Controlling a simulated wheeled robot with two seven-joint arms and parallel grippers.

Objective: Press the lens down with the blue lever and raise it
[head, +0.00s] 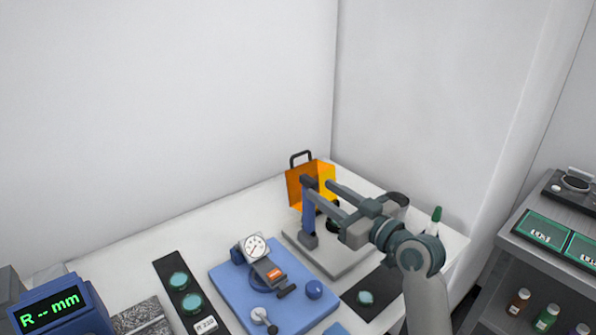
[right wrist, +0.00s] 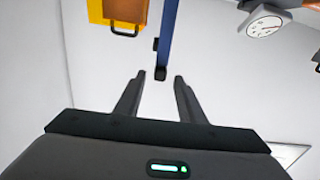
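The blue lever (head: 308,214) stands upright with a dark tip on a grey base plate, beside an orange shield. My right gripper (head: 318,191) is open at the lever's top, its fingers reaching toward it from the right. In the right wrist view the blue lever (right wrist: 168,35) comes down between the lines of the two fingertips (right wrist: 154,78). Its black end lies near the tips, with clear gaps on both sides. Whether it is between the tips or just beyond them I cannot tell. The spot under the lever is partly hidden by my gripper, and I cannot make out a lens there. My left gripper is not in view.
The orange shield (head: 300,190) with a black handle stands close behind the lever. A blue plate (head: 230,284) with a dial gauge (head: 256,246) lies to the left. Glass discs sit on a dark strip (head: 169,265) and a black mat (head: 386,284). A green-capped bottle (head: 436,216) stands behind my right arm.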

